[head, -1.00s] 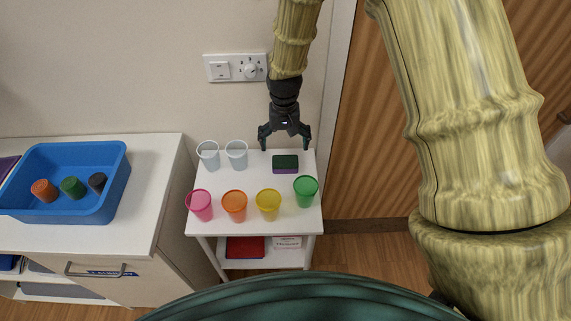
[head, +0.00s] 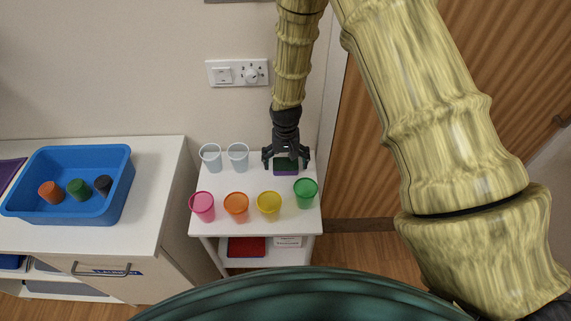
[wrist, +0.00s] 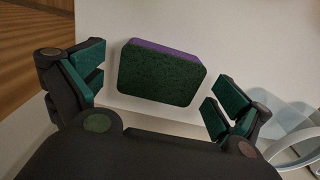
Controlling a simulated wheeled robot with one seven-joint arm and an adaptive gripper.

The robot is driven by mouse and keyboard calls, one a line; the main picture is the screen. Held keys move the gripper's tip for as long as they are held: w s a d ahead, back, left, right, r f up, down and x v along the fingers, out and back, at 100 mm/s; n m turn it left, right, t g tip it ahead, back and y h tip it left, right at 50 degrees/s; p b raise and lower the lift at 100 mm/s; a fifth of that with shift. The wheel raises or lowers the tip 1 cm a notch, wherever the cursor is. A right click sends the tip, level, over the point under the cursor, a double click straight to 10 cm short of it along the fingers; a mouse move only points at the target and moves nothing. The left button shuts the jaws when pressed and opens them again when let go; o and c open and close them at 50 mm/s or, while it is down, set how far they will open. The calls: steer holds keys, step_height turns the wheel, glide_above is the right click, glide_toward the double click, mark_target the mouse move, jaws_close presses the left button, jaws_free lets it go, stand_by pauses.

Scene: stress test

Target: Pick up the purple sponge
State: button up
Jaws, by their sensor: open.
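The purple sponge (head: 285,169) lies on the small white table (head: 234,181), with a dark green scouring face up and a purple side showing. In the wrist view the sponge (wrist: 160,75) lies between and just beyond my open fingertips, with the purple edge on its far side. My gripper (head: 286,163) is open and empty, pointing down at the sponge, and covers part of it in the head view. In the wrist view my gripper (wrist: 158,95) shows a finger on either side of the sponge, with gaps between. I cannot tell the exact height above the table.
Two clear cups (head: 238,156) stand left of the sponge. Pink (head: 203,207), orange (head: 236,207), yellow (head: 269,206) and green (head: 306,192) cups line the front. A wall is behind. A blue tray (head: 112,205) sits on the left cabinet.

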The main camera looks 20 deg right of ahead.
mark_target(286, 163)
steer(key=shift+f, duration=0.45)
steer(key=c, duration=0.7)
steer(key=shift+c, duration=0.3)
steer(key=shift+r, duration=0.2)
steer(key=shift+r+b, duration=1.4)
steer(key=shift+r, duration=3.45)
